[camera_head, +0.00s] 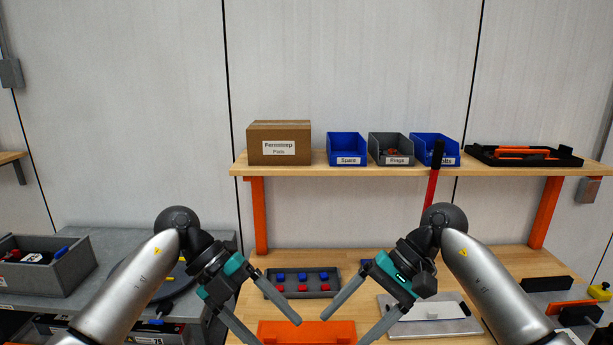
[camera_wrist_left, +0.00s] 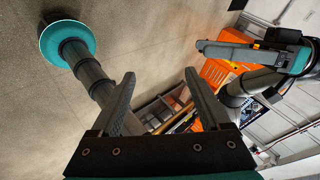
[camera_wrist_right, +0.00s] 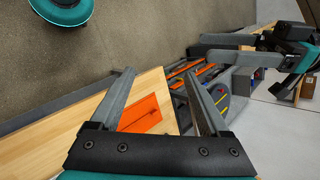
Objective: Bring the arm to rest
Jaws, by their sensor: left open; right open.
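My left gripper (camera_head: 272,325) is open and empty in the head view, in front of the workbench at the lower middle. Its two fingers also show apart in the left wrist view (camera_wrist_left: 160,90), with nothing between them. My right gripper (camera_head: 345,325) is open and empty, facing the left one with a gap between them. Its fingers show apart in the right wrist view (camera_wrist_right: 165,88). Both arms are bent and raised in front of the bench. Neither gripper touches anything that I can see.
A wooden workbench (camera_head: 500,262) holds a grey tray (camera_head: 303,293) of red and blue pieces, an orange plate (camera_head: 306,332) and a grey panel (camera_head: 430,328). A shelf (camera_head: 390,171) above carries a cardboard box (camera_head: 279,143) and bins. A grey bin (camera_head: 45,270) stands on the left table.

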